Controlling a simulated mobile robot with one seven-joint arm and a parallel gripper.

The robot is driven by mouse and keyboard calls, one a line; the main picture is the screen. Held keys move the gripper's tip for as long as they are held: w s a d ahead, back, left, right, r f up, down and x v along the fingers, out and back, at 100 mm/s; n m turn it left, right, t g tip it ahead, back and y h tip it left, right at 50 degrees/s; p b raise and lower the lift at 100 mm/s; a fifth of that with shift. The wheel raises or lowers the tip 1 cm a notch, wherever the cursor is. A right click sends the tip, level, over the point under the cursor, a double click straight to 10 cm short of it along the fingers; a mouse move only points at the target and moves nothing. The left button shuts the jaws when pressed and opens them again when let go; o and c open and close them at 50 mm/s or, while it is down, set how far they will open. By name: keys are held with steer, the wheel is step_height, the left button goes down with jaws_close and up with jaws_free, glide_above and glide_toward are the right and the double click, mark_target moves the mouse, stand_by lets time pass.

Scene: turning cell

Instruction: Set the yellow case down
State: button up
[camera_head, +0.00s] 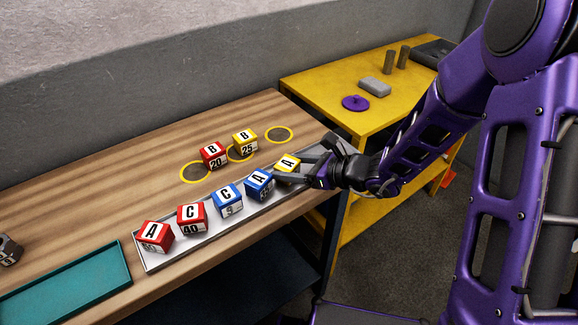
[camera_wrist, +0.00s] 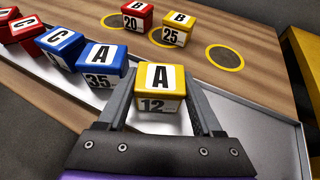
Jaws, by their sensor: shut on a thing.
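The yellow case (camera_wrist: 159,84), marked A and 12, is between the fingers of my gripper (camera_wrist: 160,100), which is shut on it. In the head view the case (camera_head: 287,162) is at the right part of the long metal tray (camera_head: 152,262), beside the blue A case. My gripper (camera_head: 300,168) reaches it from the right. I cannot tell whether the case touches the tray floor. Its lower part is partly hidden by the fingers.
In the tray stand a blue A case (camera_head: 259,185), a blue C case (camera_head: 228,200) and two red cases (camera_head: 192,217). Behind, red B (camera_head: 214,155) and yellow B (camera_head: 245,142) cases stand by ringed dark spots; the right ring (camera_head: 280,134) is empty. A teal tray (camera_head: 70,285) lies left.

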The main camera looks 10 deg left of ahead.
steer(key=o, duration=1.2)
steer(key=shift+f, duration=0.1)
steer(key=shift+o, duration=0.2)
steer(key=shift+r+p, duration=0.3)
steer(key=v, duration=1.2)
steer(key=shift+f+p, duration=0.15)
steer(key=shift+p, duration=0.3)
